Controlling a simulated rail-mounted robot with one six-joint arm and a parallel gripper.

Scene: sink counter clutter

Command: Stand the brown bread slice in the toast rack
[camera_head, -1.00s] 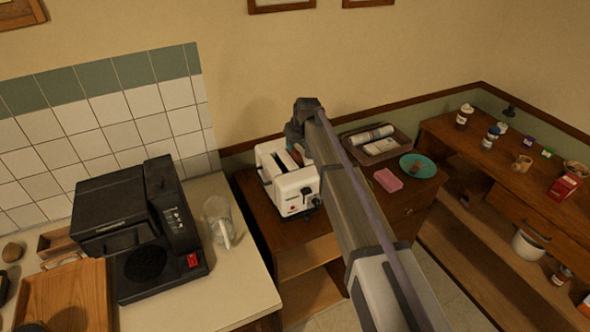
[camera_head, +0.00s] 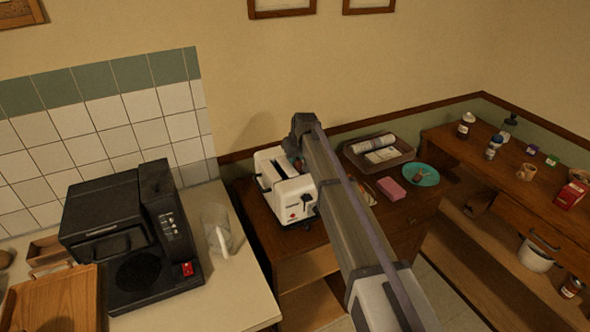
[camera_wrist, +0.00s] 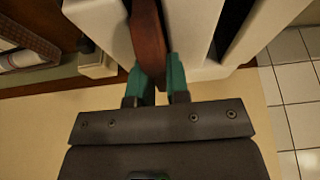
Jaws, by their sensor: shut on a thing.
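In the wrist view the two teal fingertips of my gripper (camera_wrist: 162,82) are shut on a brown bread slice (camera_wrist: 149,42), held on edge. White casing shows on both sides of the slice, and a dark slot lies to its right. I cannot tell how deep the slice sits. In the head view a white toaster (camera_head: 293,207) stands on a wooden cabinet, with a dark slot in its top. My gripper is at the toaster's far right side, with its fingers and the slice mostly hidden behind my arm. I cannot make out a separate toast rack.
Right of my arm are a pink block (camera_head: 391,190), a teal plate (camera_head: 412,174) with a brown piece, and a tray (camera_head: 358,158) of packets. A black coffee machine (camera_head: 135,235) and a glass jug (camera_head: 217,228) stand on the left counter. A shelf unit is far right.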

